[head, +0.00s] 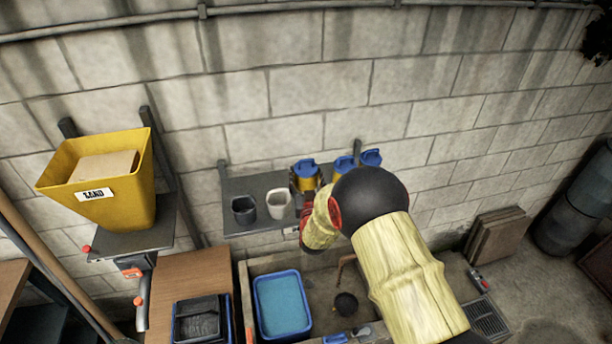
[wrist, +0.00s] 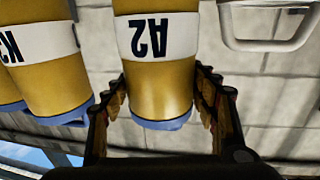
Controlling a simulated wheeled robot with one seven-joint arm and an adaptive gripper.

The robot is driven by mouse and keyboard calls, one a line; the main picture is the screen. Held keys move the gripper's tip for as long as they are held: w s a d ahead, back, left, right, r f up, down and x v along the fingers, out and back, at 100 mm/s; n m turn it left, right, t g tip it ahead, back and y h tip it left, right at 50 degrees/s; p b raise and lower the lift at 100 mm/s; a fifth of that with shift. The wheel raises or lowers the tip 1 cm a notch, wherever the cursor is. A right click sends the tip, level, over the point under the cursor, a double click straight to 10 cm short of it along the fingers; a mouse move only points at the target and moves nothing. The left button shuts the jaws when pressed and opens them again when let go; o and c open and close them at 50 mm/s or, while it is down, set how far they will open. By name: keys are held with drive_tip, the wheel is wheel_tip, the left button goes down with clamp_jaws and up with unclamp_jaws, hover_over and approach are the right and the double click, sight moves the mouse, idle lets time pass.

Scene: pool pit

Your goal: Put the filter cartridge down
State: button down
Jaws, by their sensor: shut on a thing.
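My gripper (wrist: 161,100) is shut on the filter cartridge (wrist: 160,84), a yellow cylinder with a white band marked A2 and a blue end. One finger lies on each side of it in the wrist view, which looks upside down. In the head view the cartridge (head: 305,181) shows its blue cap up, upright at the wall shelf (head: 262,183), between the white cup and two similar blue-capped cartridges. Whether the cartridge's base touches the shelf is hidden.
A dark cup (head: 244,208) and a white cup (head: 278,203) stand on the shelf left of the held cartridge. Two cartridges (head: 343,166) stand to its right. Below are a blue tub (head: 282,304) and a sink. A yellow sand bin (head: 105,178) is at left.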

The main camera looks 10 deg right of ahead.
drive_tip(key=shift+f, duration=0.1)
drive_tip(key=c, duration=0.6)
unclamp_jaws()
